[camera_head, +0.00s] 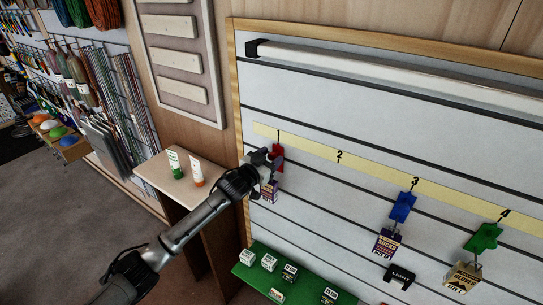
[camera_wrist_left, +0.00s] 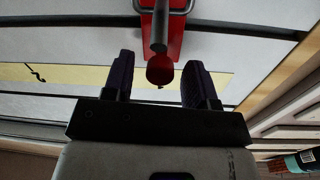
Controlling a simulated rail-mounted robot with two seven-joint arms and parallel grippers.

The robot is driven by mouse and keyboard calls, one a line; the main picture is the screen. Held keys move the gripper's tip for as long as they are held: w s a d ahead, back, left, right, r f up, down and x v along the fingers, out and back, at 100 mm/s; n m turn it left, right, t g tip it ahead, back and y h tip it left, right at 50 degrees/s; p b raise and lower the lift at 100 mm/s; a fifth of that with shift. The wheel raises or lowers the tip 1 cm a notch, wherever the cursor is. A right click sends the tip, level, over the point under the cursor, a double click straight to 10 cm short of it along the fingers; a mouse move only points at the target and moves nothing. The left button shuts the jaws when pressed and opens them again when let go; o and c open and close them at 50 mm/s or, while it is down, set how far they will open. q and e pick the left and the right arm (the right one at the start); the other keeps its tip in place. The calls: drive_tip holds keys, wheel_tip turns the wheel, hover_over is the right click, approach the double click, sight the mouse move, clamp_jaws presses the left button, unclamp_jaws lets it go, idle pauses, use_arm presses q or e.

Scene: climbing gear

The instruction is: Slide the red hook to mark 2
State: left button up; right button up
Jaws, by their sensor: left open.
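The red hook (camera_head: 278,155) hangs on the slatted wall near mark 1 of the yellow strip (camera_head: 381,178), with a small package (camera_head: 269,191) below it. Mark 2 (camera_head: 340,156) is to its right on the strip. My left gripper (camera_head: 268,160) is at the red hook and partly covers it. In the left wrist view the gripper (camera_wrist_left: 158,80) is open, and the tip of the red hook (camera_wrist_left: 160,70) shows between its two dark fingers, with space on both sides. My right gripper is not in view.
A blue hook (camera_head: 402,207) with a socks package hangs near mark 3, and a green hook (camera_head: 484,238) with a package near mark 4. Mark 2's stretch of wall is clear. A green shelf (camera_head: 252,276) with small boxes lies below. A side table (camera_head: 160,182) holds two tubes.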

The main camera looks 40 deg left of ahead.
use_arm(q)
drive_tip(key=shift+w, duration=0.45)
clamp_jaws()
idle(0.3)
